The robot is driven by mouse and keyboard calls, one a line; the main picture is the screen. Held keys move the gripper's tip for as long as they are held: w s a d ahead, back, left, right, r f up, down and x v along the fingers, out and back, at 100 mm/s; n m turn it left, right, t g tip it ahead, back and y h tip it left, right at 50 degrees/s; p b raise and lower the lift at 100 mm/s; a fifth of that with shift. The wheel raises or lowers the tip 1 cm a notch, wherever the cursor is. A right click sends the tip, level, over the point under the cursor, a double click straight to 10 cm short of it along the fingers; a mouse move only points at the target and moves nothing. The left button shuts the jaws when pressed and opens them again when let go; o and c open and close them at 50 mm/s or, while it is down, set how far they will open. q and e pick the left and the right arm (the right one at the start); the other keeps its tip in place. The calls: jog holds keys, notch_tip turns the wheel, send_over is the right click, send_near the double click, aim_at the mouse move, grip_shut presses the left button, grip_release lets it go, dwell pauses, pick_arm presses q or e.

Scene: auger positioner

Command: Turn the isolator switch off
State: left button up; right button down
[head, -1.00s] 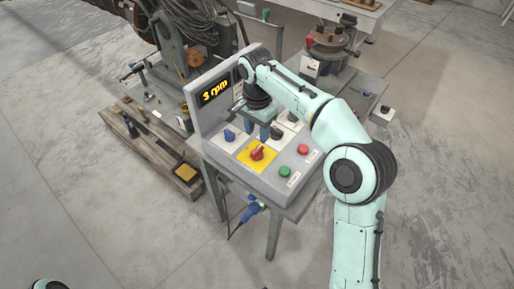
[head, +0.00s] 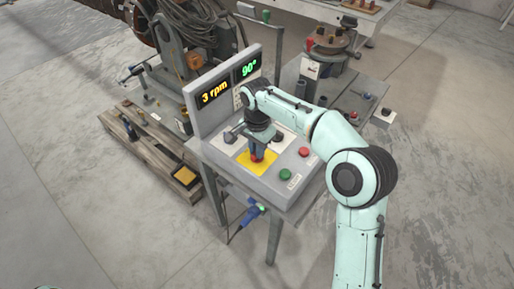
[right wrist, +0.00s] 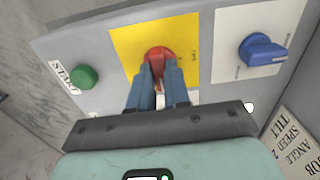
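The isolator switch is a red rotary knob on a yellow plate; the red knob (right wrist: 158,54) shows in the right wrist view and the yellow plate (head: 243,160) in the head view. My right gripper (head: 256,155) points down at the switch. In the right wrist view its two blue fingers (right wrist: 159,82) stand apart, one on each side of the knob's handle, with a narrow gap between them. I cannot tell whether they touch the handle. My left gripper is not in view.
The grey console carries a green button (head: 285,174), a red button (head: 304,152) and a blue knob (right wrist: 259,50). Its display (head: 215,92) reads 3 rpm and 90°. A wooden pallet (head: 150,150) lies to the left. My right arm covers part of the console.

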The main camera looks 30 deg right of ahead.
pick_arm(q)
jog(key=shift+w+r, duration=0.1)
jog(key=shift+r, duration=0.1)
pick_arm(e)
jog(key=shift+n, duration=0.3)
jog(key=n+p, duration=0.2)
jog(key=n, duration=0.1)
jog(key=shift+r+p, duration=0.15)
jog(key=shift+p, duration=0.15)
jog(key=n+p, duration=0.2)
jog(key=n, duration=0.3)
jog(key=n+p, duration=0.2)
jog(key=n, duration=0.3)
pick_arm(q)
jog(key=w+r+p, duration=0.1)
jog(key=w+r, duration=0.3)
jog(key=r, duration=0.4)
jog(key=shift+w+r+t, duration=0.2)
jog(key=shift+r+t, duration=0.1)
pick_arm(e)
jog(key=shift+n, duration=2.2)
jog(key=c, duration=1.1)
grip_release()
